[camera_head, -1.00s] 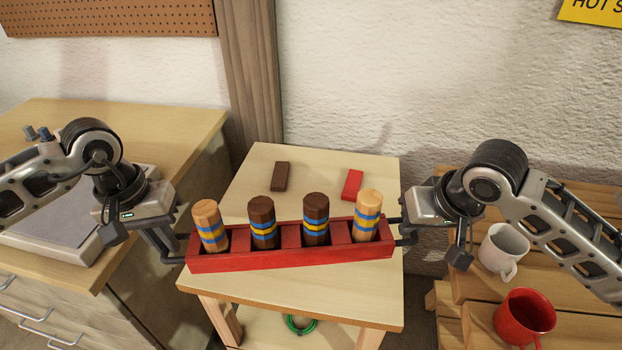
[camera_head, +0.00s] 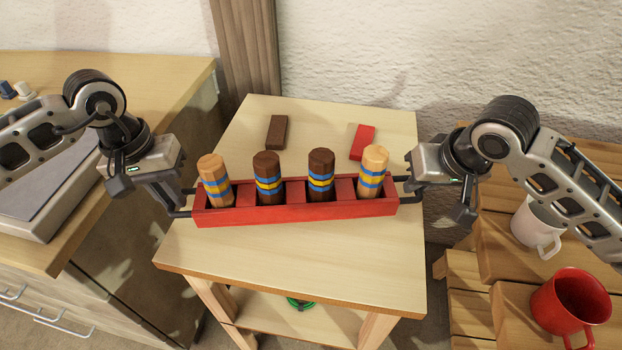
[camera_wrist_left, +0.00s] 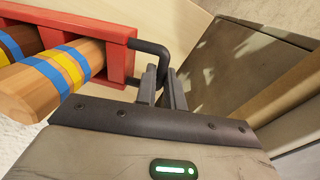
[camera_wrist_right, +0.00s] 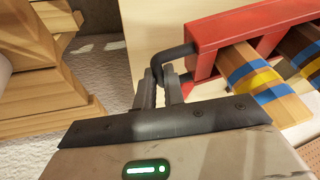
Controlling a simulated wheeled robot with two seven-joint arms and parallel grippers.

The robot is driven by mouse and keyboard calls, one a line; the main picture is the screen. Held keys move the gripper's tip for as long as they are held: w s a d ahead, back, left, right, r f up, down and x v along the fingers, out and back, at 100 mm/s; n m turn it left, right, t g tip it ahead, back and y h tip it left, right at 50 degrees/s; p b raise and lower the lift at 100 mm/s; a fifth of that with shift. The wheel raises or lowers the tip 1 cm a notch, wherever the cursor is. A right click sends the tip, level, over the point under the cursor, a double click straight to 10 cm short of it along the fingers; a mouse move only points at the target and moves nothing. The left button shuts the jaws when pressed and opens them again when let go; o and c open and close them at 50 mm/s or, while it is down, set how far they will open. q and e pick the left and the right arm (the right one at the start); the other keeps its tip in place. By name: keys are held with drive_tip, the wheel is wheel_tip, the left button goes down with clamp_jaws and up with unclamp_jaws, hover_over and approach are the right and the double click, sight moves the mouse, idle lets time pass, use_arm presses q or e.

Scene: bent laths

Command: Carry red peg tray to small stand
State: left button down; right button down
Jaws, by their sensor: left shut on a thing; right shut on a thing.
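The red peg tray (camera_head: 300,214) is level in the head view and holds two light and two dark wooden pegs with blue and yellow bands, all standing in it. It is over the small stand (camera_head: 300,265), well inside its side edges; whether it touches the top I cannot tell. My left gripper (camera_head: 184,202) is shut on the dark handle at the tray's left end. The left wrist view shows that handle (camera_wrist_left: 150,46) between the fingers. My right gripper (camera_head: 404,188) is shut on the right-end handle, seen in the right wrist view (camera_wrist_right: 172,55).
A brown block (camera_head: 277,132) and a red block (camera_head: 362,142) lie on the stand behind the tray. A wooden cabinet (camera_head: 150,85) is at left. Slatted wood at right bears a white mug (camera_head: 537,228) and a red mug (camera_head: 570,303). The stand's front is bare.

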use_arm(q)
drive_tip(key=shift+r, duration=0.1)
use_arm(e)
drive_tip(key=shift+r, duration=0.15)
